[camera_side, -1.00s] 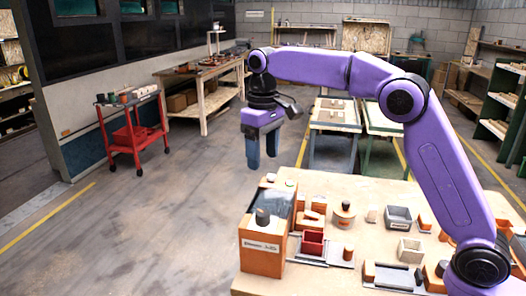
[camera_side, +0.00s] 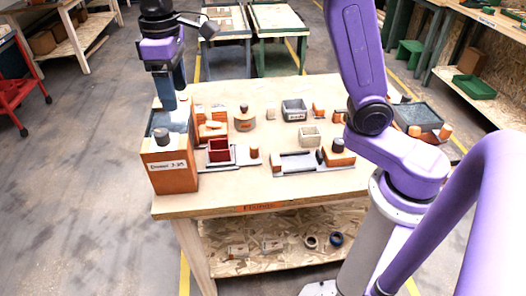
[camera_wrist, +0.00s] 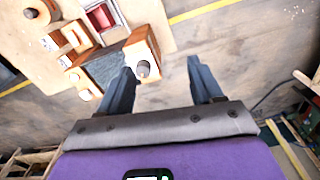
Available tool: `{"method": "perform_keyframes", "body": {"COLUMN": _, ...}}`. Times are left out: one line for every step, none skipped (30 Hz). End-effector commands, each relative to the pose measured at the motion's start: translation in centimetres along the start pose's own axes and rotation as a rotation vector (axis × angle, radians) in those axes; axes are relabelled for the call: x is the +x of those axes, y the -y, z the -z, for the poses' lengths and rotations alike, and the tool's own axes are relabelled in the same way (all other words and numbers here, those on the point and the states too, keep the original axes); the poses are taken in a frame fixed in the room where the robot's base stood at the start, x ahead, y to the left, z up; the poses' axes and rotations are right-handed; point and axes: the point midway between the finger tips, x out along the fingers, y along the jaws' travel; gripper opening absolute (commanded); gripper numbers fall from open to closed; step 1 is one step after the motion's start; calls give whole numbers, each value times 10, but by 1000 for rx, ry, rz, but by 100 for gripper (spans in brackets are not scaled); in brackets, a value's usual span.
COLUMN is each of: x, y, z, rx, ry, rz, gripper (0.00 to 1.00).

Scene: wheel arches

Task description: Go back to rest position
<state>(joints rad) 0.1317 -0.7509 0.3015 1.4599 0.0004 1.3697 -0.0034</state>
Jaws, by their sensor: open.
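My gripper (camera_side: 172,100) hangs fingers down at the back left of the workbench (camera_side: 225,203) in the side view. It is just above or behind the orange box (camera_side: 170,172) with a grey knob on top; the exact gap is hard to tell. In the wrist view my gripper (camera_wrist: 162,72) has its two blue-grey fingers spread apart with nothing between them. The box's dark knob (camera_wrist: 143,68) shows close to the left finger, and bare floor fills most of the space between the fingers.
A red bin (camera_side: 219,151), a grey bin (camera_side: 294,110), a beige bin (camera_side: 310,136) and several orange blocks stand on the bench. A dark tray (camera_side: 417,115) lies at its right. A red trolley (camera_side: 18,92) stands at the far left. The floor left of the bench is clear.

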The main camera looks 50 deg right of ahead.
Motion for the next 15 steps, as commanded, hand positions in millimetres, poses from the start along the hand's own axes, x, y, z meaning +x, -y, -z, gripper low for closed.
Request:
{"method": "perform_keyframes", "body": {"x": 2, "y": 5, "z": -15, "rx": -25, "ry": 0, "rz": 0, "gripper": 65}}
{"method": "perform_keyframes", "body": {"x": 4, "y": 8, "z": -23, "rx": -40, "ry": -2, "rz": 1, "gripper": 65}}
{"method": "perform_keyframes", "body": {"x": 6, "y": 12, "z": -34, "rx": -59, "ry": -2, "rz": 1, "gripper": 65}}
{"method": "perform_keyframes", "body": {"x": 8, "y": 15, "z": -43, "rx": -74, "ry": -3, "rz": 1, "gripper": 65}}
{"method": "perform_keyframes", "body": {"x": 10, "y": 18, "z": -51, "rx": -89, "ry": -4, "rz": 1, "gripper": 65}}
{"method": "perform_keyframes", "body": {"x": 12, "y": 21, "z": -63, "rx": -108, "ry": -5, "rz": 2, "gripper": 65}}
{"method": "perform_keyframes", "body": {"x": 15, "y": 24, "z": -72, "rx": -123, "ry": -5, "rz": 2, "gripper": 65}}
{"method": "perform_keyframes", "body": {"x": 17, "y": 26, "z": -81, "rx": -138, "ry": -7, "rz": 2, "gripper": 65}}
{"method": "perform_keyframes", "body": {"x": 20, "y": 29, "z": -94, "rx": -157, "ry": -6, "rz": 3, "gripper": 65}}
{"method": "perform_keyframes", "body": {"x": 23, "y": 31, "z": -103, "rx": -172, "ry": -7, "rz": 3, "gripper": 65}}
{"method": "perform_keyframes", "body": {"x": 25, "y": 33, "z": -113, "rx": -186, "ry": -8, "rz": 3, "gripper": 65}}
{"method": "perform_keyframes", "body": {"x": 28, "y": 35, "z": -126, "rx": -205, "ry": -9, "rz": 4, "gripper": 65}}
{"method": "perform_keyframes", "body": {"x": 31, "y": 36, "z": -136, "rx": -220, "ry": -10, "rz": 4, "gripper": 65}}
{"method": "perform_keyframes", "body": {"x": 34, "y": 38, "z": -146, "rx": -235, "ry": -11, "rz": 4, "gripper": 65}}
{"method": "perform_keyframes", "body": {"x": 38, "y": 39, "z": -160, "rx": -255, "ry": -11, "rz": 5, "gripper": 65}}
